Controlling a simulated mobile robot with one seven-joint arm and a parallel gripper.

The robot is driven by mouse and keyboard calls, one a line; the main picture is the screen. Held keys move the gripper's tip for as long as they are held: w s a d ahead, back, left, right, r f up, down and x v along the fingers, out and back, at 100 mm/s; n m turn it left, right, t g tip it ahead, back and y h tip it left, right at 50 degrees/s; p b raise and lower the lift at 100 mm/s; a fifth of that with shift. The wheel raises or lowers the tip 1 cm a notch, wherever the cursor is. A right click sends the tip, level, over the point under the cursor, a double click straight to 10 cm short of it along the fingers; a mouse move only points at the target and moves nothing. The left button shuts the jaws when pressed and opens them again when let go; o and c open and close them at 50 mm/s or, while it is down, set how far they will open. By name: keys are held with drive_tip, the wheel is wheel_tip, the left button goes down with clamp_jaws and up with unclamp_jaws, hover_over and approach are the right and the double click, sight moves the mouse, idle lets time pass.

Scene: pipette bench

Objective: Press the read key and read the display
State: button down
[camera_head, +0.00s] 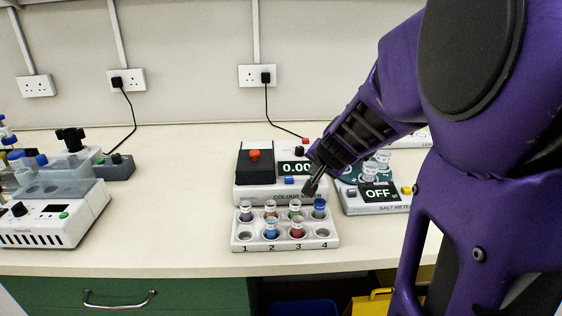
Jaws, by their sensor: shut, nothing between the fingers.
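The colour meter (243,192) stands at the middle of the bench, with a black lid and red knob at its left. Its display (293,168) is lit and shows 0.00; my gripper covers its right end. A small blue key (290,180) sits below the display; no label on it is readable, so I cannot tell if it is the read key. My gripper (311,190) is shut and empty, pointing down at the right front of the colour meter. I cannot tell whether its tips touch the meter.
A white numbered rack (285,246) with several capped vials stands directly in front of the colour meter. The salt meter (350,204), showing OFF, stands to the right. A white device (40,235) is at the left. The bench between is clear.

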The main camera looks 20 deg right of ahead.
idle(0.3)
drive_tip(key=shift+r+p, duration=0.8)
wheel_tip(320, 180, up, 6)
drive_tip(key=p, duration=0.5)
drive_tip(key=shift+p, duration=0.3)
drive_tip(key=shift+r, duration=0.1)
